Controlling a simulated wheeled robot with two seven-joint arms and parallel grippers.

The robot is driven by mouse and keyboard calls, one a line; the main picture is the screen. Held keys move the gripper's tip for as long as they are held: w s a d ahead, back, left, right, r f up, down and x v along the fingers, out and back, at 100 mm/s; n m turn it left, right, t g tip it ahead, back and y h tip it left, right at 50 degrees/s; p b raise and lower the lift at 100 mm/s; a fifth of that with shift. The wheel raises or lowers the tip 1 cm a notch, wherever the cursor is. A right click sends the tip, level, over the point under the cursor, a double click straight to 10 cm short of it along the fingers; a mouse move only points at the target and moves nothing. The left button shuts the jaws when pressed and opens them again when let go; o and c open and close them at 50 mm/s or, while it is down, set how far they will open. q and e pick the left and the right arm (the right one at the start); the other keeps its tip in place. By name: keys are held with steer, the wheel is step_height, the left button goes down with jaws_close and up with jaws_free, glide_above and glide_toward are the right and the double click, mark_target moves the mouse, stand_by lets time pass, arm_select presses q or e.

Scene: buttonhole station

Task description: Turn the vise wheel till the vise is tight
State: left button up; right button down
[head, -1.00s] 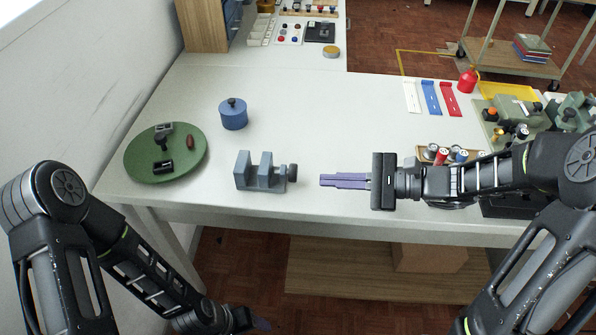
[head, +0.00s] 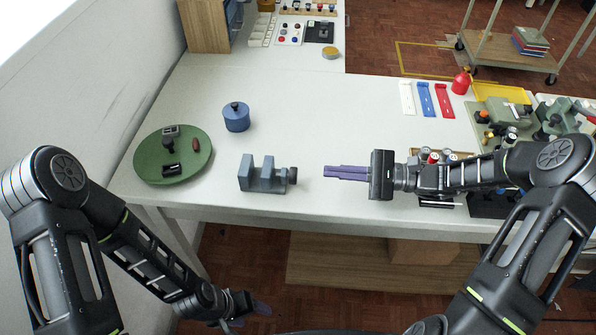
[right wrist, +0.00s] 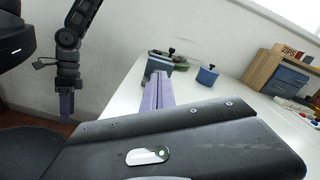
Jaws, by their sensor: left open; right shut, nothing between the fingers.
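The blue-grey vise (head: 262,178) stands on the white table near its front edge. Its dark wheel (head: 292,175) is on its right end, facing my right gripper. My right gripper (head: 327,172) is shut and empty, level with the wheel and a short gap to its right. In the right wrist view, the purple fingers (right wrist: 158,92) point at the vise (right wrist: 158,63), and they partly hide it and its wheel. My left gripper (head: 262,308) is open, low in front of the table and away from the vise.
A green round tray (head: 145,172) with small dark parts lies left of the vise. A blue lidded pot (head: 236,118) stands behind it. White, blue and red strips (head: 426,98) and a red bottle (head: 461,81) are at the back right. The table's middle is clear.

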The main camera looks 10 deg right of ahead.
mark_target(293, 176)
steer(key=shift+x, duration=3.5)
steer(key=shift+f+b, duration=0.1)
steer(key=shift+b, duration=0.2)
steer(key=shift+s+f, duration=0.1)
steer(key=shift+s, duration=0.2)
steer(key=shift+s+a+f, duration=0.1)
steer(key=shift+s+f, duration=0.1)
steer(key=shift+s, duration=0.15)
steer(key=shift+r+p, duration=0.1)
steer(key=shift+p, duration=0.25)
steer(key=shift+s+a+r, duration=0.1)
steer(key=shift+s+r, duration=0.1)
steer(key=shift+r, duration=0.05)
